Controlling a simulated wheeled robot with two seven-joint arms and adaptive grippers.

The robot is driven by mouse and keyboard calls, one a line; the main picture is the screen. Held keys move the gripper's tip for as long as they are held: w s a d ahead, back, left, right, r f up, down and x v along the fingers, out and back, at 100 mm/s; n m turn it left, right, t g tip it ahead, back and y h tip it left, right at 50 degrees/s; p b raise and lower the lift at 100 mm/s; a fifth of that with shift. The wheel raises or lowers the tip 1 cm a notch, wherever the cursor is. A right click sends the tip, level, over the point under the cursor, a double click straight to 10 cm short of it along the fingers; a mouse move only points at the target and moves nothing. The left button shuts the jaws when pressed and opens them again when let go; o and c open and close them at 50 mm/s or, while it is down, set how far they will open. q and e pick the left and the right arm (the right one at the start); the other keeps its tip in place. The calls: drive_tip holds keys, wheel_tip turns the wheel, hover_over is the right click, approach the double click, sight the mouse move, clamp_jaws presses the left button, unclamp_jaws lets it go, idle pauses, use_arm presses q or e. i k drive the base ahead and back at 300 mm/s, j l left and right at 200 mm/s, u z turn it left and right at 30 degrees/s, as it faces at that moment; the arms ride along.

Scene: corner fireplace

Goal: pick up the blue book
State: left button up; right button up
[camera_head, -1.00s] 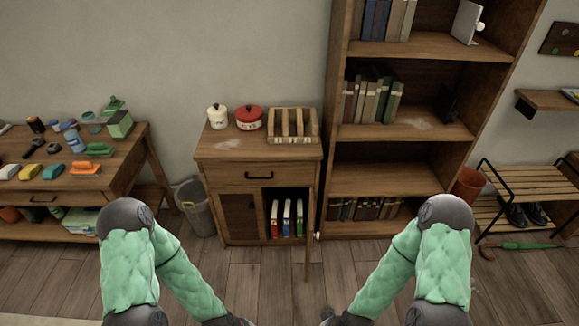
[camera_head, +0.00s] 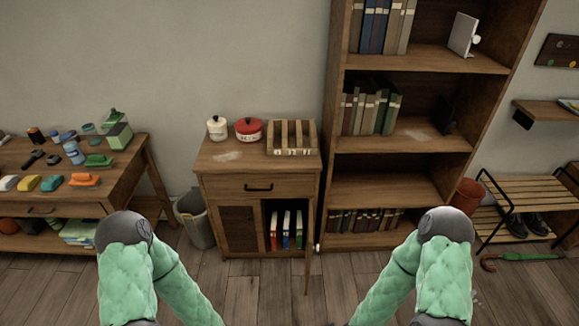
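A blue book (camera_head: 286,231) stands upright in the open right compartment of the small wooden cabinet (camera_head: 223,188). It is between a red-spined book (camera_head: 273,231) and a green-spined book (camera_head: 299,231). The cabinet's right door (camera_head: 308,240) stands open toward me. Several dark blue books (camera_head: 372,27) also stand on the tall bookcase's upper shelf. Both of my green-sleeved arms reach down past the bottom edge, so neither gripper shows.
The tall bookcase (camera_head: 381,176) stands right of the cabinet. A bin (camera_head: 195,220) and a cluttered workbench (camera_head: 60,208) are at the left. A shoe rack (camera_head: 535,196) is at the right. The wooden floor before the cabinet is clear.

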sight(286, 230)
drive_tip(key=i+j+z, duration=0.35)
drive_tip(key=i+j, duration=0.5)
drive_tip(key=i, duration=0.15)
drive_tip(key=i+j, duration=0.1)
drive_tip(key=i, duration=0.4)
